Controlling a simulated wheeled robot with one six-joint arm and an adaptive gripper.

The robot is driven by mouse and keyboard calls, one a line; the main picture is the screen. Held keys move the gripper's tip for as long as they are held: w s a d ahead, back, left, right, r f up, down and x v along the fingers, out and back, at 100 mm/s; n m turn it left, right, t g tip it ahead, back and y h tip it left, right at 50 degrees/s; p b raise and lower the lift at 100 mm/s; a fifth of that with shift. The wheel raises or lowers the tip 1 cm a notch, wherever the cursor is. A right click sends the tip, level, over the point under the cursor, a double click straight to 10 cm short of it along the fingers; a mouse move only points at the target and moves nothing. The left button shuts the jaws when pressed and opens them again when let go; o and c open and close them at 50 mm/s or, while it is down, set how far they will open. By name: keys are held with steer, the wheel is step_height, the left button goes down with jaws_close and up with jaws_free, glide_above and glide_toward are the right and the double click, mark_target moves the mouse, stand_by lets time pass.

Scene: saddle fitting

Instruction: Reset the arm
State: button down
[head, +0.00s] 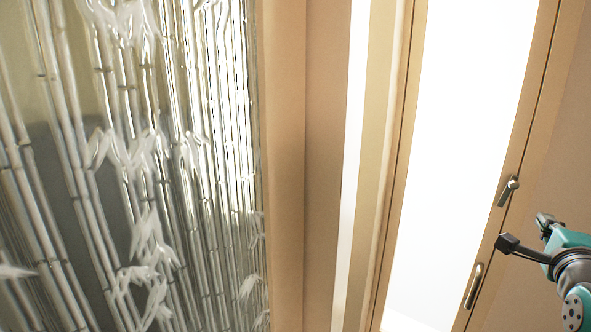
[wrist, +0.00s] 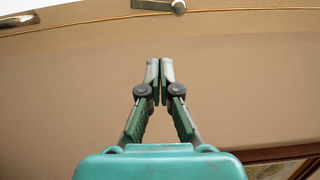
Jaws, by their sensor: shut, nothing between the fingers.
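My gripper (wrist: 160,72) shows in the middle of the wrist view. Its two fingers are together and nothing is between them. Behind the fingertips is a plain tan surface (wrist: 70,75). In the head view my teal and grey arm reaches in at the lower right, beside a window frame.
A bright window or glazed door (head: 465,130) with handles (head: 508,190) stands left of my arm in the head view. A glass panel with a bamboo pattern (head: 130,170) fills the left. A dark wooden frame (wrist: 285,155) shows at the wrist view's lower right.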

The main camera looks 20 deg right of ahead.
steer(key=s+a+f+n+t+y, duration=0.1)
steer(key=s+a+f+n+y, duration=0.15)
steer(key=a+f+n, duration=0.75)
steer(key=s+a+f+n+t+y, duration=0.1)
steer(key=a+f+n+y, duration=0.25)
steer(key=a+f, duration=1.2)
steer(key=s+a+f+n+y, duration=0.3)
steer(key=s+a+f+n, duration=0.3)
steer(key=s+f, duration=0.55)
steer(key=s+a+n+y, duration=0.1)
steer(key=s+a+n, duration=0.1)
steer(key=s, duration=0.5)
steer(key=s+a+n+y, duration=0.1)
steer(key=s+a+n, duration=0.2)
steer(key=s+n, duration=0.2)
steer(key=s, duration=0.3)
steer(key=shift+s+a+r+g+y, duration=0.2)
steer(key=shift+s+a+g+y, duration=0.1)
steer(key=shift+g+y, duration=0.1)
